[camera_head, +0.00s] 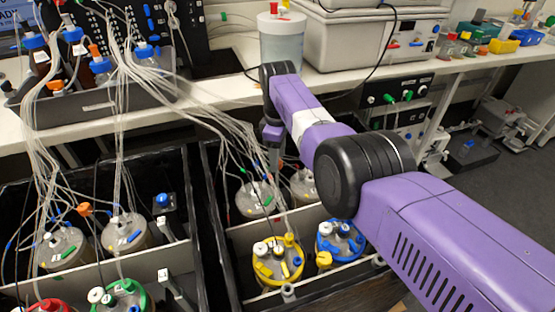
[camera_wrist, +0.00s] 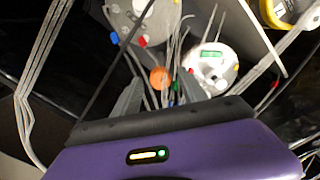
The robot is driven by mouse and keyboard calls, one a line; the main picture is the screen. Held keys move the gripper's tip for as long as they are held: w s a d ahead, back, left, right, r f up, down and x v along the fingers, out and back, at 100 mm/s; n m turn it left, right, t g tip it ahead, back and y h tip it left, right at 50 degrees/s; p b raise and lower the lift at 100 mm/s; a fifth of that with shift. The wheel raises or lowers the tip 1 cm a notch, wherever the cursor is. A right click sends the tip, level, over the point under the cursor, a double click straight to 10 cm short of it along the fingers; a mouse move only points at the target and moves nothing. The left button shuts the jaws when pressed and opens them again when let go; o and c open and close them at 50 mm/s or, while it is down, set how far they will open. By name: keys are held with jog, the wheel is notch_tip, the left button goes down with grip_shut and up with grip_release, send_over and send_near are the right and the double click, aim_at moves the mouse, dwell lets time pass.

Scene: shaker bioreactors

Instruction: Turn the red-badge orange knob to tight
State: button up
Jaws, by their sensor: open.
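An orange round knob (camera_wrist: 160,77) shows in the wrist view among thin tubes, between and just beyond my fingertips. My gripper (camera_wrist: 159,88) is open, with one grey finger on each side of the knob in the picture; I cannot tell whether either touches it. In the head view my gripper (camera_head: 275,160) points down above the right black box, and the knob under it is hidden. A different orange knob (camera_head: 84,209) sits in the left box. No red badge can be clearly made out on either knob.
Clear-lidded vessels, one with a green label (camera_wrist: 210,55), stand close around my gripper. Yellow-ringed (camera_head: 278,261) and blue-ringed (camera_head: 340,241) vessels stand nearer in the right box (camera_head: 225,235). Loose tubes (camera_head: 215,120) hang from the bench (camera_head: 230,95) beside my gripper.

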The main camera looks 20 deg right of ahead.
jog(key=shift+f, duration=0.3)
grip_shut()
